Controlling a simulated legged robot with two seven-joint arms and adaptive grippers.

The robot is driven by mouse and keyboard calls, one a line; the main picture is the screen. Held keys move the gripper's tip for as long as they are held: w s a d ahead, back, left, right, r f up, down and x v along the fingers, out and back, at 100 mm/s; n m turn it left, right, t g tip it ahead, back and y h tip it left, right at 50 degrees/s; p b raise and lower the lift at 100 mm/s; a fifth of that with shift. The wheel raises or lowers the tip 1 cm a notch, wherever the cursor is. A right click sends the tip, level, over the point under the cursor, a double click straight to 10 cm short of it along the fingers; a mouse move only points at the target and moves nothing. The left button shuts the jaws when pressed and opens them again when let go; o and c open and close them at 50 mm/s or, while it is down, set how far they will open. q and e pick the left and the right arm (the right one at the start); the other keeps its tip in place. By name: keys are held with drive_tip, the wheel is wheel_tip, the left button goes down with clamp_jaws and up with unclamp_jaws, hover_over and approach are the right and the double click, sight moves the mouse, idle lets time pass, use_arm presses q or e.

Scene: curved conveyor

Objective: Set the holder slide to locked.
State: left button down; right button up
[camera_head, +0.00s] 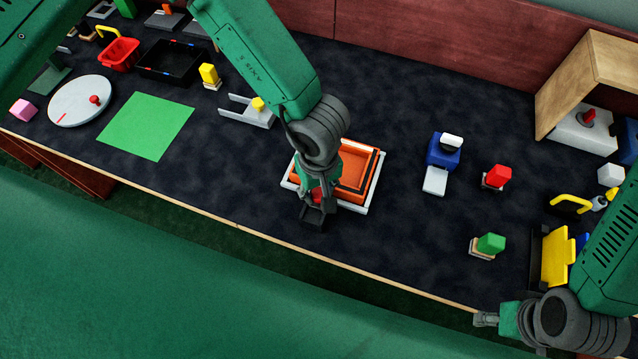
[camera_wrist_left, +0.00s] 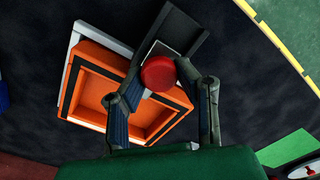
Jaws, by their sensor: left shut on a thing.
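The holder is a white frame (camera_head: 371,197) around an orange tray (camera_head: 358,172) at mid-table. A black rail (camera_head: 312,222) lies at its front-left corner; in the left wrist view the rail (camera_wrist_left: 188,40) runs diagonally beside the tray. A grey slide piece (camera_wrist_left: 157,50) with a round red knob (camera_wrist_left: 158,73) sits in the rail. My left gripper (camera_head: 317,194) is over the rail, its fingers either side of the knob and shut on it. The fingers partly hide the slide. My right gripper (camera_head: 486,319) is at the front right edge, away from the holder; its opening is too small to judge.
A grey fork-shaped fixture with a yellow knob (camera_head: 250,117) and a green mat (camera_head: 146,126) lie to the left. A blue block device (camera_head: 443,154), red block (camera_head: 498,176) and green block (camera_head: 490,244) stand to the right. The table's front edge is close to the rail.

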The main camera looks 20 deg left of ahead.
sight(321, 190)
use_arm(q)
drive_tip(key=shift+w+d+r, duration=0.1)
drive_tip(key=shift+w+r, duration=0.1)
drive_tip(key=shift+w, duration=0.05)
drive_tip(key=c, duration=1.4)
unclamp_jaws()
drive_tip(key=shift+s+r, duration=0.1)
drive_tip(key=shift+c, duration=0.2)
drive_tip(key=shift+o, duration=1.3)
drive_tip(key=shift+d, duration=0.1)
use_arm(e)
drive_tip(key=shift+s+d, duration=0.15)
drive_tip(key=shift+s, duration=0.15)
use_arm(q)
drive_tip(key=shift+r, duration=0.1)
wheel_tip(321, 190, up, 12)
drive_tip(key=shift+f, duration=0.25)
use_arm(e)
drive_tip(key=shift+s, duration=0.15)
